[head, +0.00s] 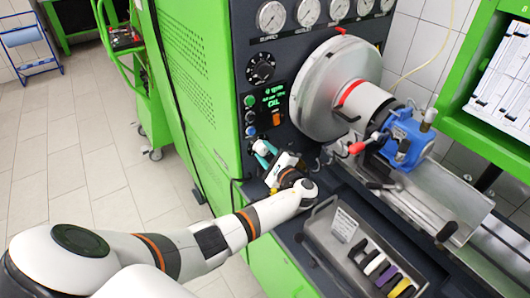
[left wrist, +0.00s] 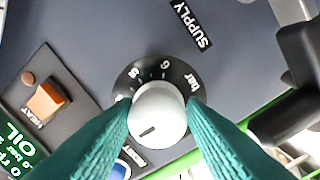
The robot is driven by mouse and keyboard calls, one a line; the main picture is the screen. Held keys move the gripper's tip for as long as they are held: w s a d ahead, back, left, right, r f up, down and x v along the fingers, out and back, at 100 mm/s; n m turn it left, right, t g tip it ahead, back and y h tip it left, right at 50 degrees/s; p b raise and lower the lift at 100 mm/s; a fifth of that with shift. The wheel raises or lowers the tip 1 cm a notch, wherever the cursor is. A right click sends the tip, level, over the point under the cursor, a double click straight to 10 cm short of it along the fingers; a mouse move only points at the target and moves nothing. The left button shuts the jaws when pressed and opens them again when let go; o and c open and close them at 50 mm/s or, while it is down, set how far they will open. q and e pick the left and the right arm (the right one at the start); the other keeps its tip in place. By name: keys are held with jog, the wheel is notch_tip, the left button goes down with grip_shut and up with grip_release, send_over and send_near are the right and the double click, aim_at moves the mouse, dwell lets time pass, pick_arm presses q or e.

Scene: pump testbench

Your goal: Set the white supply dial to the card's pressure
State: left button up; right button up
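The lower scale is hidden. My left gripper (left wrist: 159,108) has its teal fingers on either side of the dial, their tips against its edges. In the head view my left gripper (head: 265,152) is at the panel below the display and hides the dial. A white card (head: 344,225) stands in the grey tray, its print too small to read. My right gripper is not in view.
An orange rocker switch (left wrist: 47,101) is beside the dial, with the green-lettered display (left wrist: 18,150) near it. Pressure gauges (head: 271,17) line the panel top. The grey tray (head: 322,240) holds several coloured pieces. A blue pump (head: 408,135) is at right.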

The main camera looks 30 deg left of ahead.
pick_arm(q)
jog(key=o, duration=0.3)
jog(key=shift+d, duration=0.1)
jog(key=b+v, duration=0.3)
jog(key=v, duration=0.9)
